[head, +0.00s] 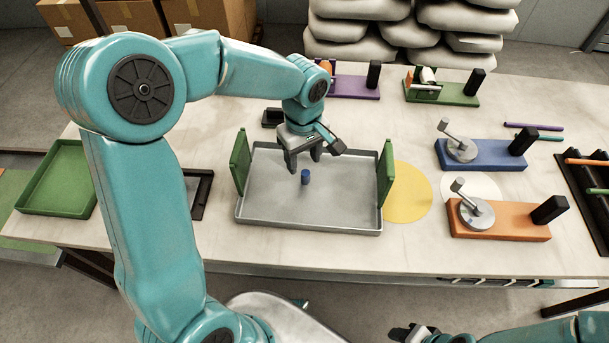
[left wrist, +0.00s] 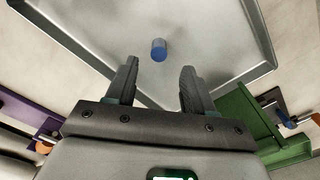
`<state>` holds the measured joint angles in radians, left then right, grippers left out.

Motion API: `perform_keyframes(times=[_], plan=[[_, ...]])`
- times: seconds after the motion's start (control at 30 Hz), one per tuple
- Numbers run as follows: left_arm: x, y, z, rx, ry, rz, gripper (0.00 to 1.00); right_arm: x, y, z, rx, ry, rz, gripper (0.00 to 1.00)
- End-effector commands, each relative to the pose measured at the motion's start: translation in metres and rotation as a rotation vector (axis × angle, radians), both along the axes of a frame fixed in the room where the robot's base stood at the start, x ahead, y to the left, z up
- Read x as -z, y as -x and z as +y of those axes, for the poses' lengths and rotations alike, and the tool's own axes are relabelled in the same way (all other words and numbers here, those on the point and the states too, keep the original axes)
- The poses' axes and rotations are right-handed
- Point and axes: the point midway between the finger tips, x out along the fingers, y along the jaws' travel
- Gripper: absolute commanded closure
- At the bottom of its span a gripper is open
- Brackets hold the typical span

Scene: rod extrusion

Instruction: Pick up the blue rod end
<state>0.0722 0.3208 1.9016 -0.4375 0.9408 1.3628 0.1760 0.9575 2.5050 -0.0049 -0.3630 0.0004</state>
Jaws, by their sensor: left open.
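The blue rod end (head: 305,177) is a short blue cylinder standing in the grey tray (head: 265,213). In the left wrist view the blue rod end (left wrist: 159,50) shows just beyond the fingertips, between their lines. My left gripper (head: 303,164) is open and empty above the tray, a little behind the rod end in the head view. Its two fingers also show apart in the left wrist view (left wrist: 158,75). The rod end looks clear of both fingers. My right gripper (head: 412,333) shows only partly at the bottom edge of the head view; its jaws cannot be made out.
Green upright plates (head: 241,160) and (head: 385,172) stand at the tray's left and right sides. A yellow disc (head: 410,193) lies right of the tray. Blue (head: 490,154) and orange (head: 510,221) fixtures stand further right. A green tray (head: 58,178) is at the left.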

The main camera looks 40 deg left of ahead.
Motion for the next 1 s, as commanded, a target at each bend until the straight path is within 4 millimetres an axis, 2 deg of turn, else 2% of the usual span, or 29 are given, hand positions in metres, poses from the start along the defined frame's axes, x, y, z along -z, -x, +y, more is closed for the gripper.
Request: perform_keyframes(times=[0.13, 0.4, 0.67, 0.73, 0.83, 0.87, 1.0], plan=[[0.012, 0.0, -0.001, 0.001, 0.001, 0.003, 0.47, 0.0, 0.0, 0.0, 0.0, 0.0, 0.0, 0.57], [0.052, 0.001, -0.004, 0.0, 0.001, 0.002, 0.47, -0.001, 0.0, 0.0, 0.0, 0.0, 0.0, 0.57], [0.055, 0.0, -0.004, 0.0, 0.002, -0.001, 0.47, -0.001, 0.0, 0.0, 0.0, 0.0, 0.0, 0.57], [0.055, 0.0, -0.004, 0.0, 0.002, -0.001, 0.64, -0.001, 0.0, 0.0, 0.0, 0.0, 0.0, 0.57], [0.055, 0.0, -0.004, 0.001, 0.002, -0.001, 0.96, -0.001, 0.0, 0.0, 0.0, 0.0, 0.0, 0.57], [0.055, 0.0, -0.004, 0.001, 0.002, -0.001, 1.0, -0.001, 0.0, 0.0, 0.0, 0.0, 0.0, 0.57], [0.055, 0.0, -0.004, 0.001, 0.002, -0.001, 1.0, -0.001, 0.0, 0.0, 0.0, 0.0, 0.0, 0.57]])
